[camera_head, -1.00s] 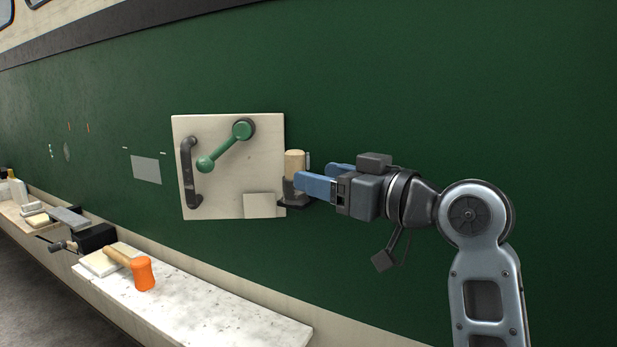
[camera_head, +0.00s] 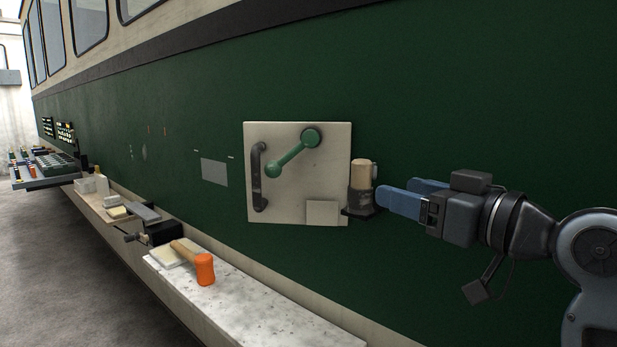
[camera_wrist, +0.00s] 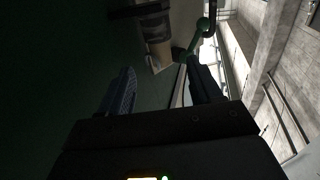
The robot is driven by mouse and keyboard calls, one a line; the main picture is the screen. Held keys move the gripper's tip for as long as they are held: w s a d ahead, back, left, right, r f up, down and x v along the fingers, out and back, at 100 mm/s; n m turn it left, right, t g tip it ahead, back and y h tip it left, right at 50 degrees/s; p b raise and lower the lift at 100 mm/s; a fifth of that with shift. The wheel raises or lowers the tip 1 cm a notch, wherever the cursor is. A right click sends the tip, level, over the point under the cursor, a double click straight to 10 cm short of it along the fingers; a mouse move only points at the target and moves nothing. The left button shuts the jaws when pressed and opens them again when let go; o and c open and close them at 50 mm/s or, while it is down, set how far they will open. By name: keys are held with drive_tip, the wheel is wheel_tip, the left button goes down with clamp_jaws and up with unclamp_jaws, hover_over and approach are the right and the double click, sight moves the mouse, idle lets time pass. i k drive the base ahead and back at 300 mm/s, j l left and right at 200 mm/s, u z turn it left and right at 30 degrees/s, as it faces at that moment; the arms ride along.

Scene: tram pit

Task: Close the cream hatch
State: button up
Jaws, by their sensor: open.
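The cream hatch (camera_head: 285,190) is a square panel on the green tram side. It carries a dark grab handle (camera_head: 258,178) at its left and a green lever (camera_head: 290,158) slanting down-left from a round pivot. I cannot tell surely how far the panel stands from the wall. My gripper (camera_head: 396,193) has blue fingers apart and empty, right of the hatch and pointing at it. In the dark wrist view the fingers show apart, with the green lever (camera_wrist: 186,57) beyond them.
A tan-topped cylinder (camera_head: 363,172) in a dark holder sits at the hatch's lower right edge, close before my fingertips. A pale ledge (camera_head: 260,310) below bears an orange-headed mallet (camera_head: 204,268).

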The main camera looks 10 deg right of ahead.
sight(321, 172)
drive_tip(key=i+l+u, duration=0.1)
drive_tip(key=u, duration=0.3)
drive_tip(key=l+u, duration=0.55)
drive_tip(key=u, duration=0.2)
drive_tip(key=i, duration=0.05)
